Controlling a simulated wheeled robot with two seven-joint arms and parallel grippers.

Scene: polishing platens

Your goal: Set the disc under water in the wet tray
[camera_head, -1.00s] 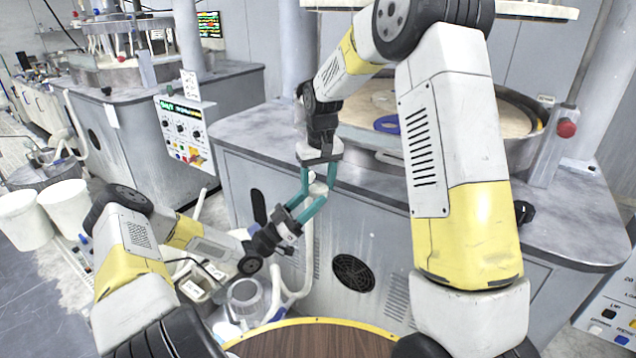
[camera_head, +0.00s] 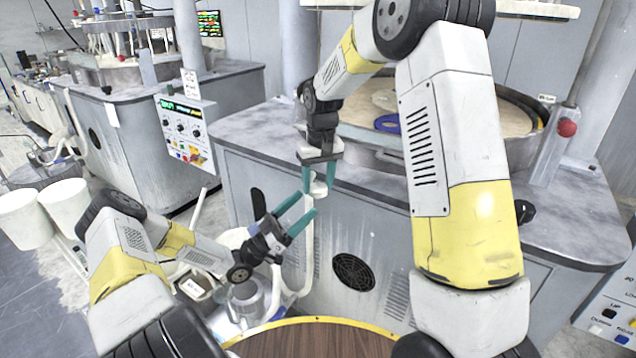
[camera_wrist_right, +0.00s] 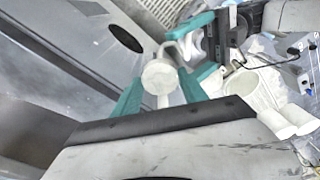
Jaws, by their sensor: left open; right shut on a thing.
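My right gripper (camera_head: 319,180) points down in the middle of the head view, its teal fingers shut on a small white disc (camera_head: 318,188). In the right wrist view the disc (camera_wrist_right: 160,76) shows as a pale round face between the fingers, with a white stem-like part beside it. My left gripper (camera_head: 308,204) is open and empty, just below and left of the disc; its fingertips are close to the right fingers, and contact cannot be told. It also shows in the right wrist view (camera_wrist_right: 190,40). I cannot pick out the wet tray for sure.
A grey polishing cabinet (camera_head: 255,150) stands close behind the grippers, with a blue ring (camera_head: 387,123) on its platen. White buckets (camera_head: 66,206) stand at the left. A clear jar (camera_head: 246,298) sits low, near a round brown table (camera_head: 310,343) in front.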

